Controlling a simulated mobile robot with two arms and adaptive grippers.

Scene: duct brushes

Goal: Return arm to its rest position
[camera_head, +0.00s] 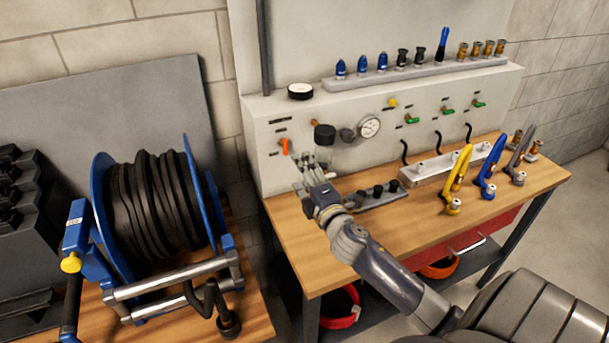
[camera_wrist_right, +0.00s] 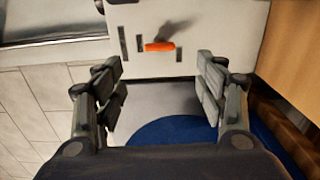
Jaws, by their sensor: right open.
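My right arm reaches in from the lower right of the head view, over the wooden workbench (camera_head: 395,237). My right gripper (camera_head: 310,172) is in front of the grey panel (camera_head: 263,112), near its lower left part. In the wrist view the right gripper (camera_wrist_right: 163,85) is open, with nothing between its fingers. An orange lever (camera_head: 284,146) is on the panel just up and left of the gripper. It also shows in the wrist view (camera_wrist_right: 160,47), ahead of the fingers and apart from them. My left gripper is not in view.
A blue hose reel (camera_head: 102,200) with black hose stands at left. A black knob (camera_head: 324,134) and a gauge (camera_head: 369,126) are on the panel. A fitting strip (camera_head: 375,199) lies close to the right gripper. Yellow (camera_head: 459,177) and blue (camera_head: 489,168) tools stand farther right.

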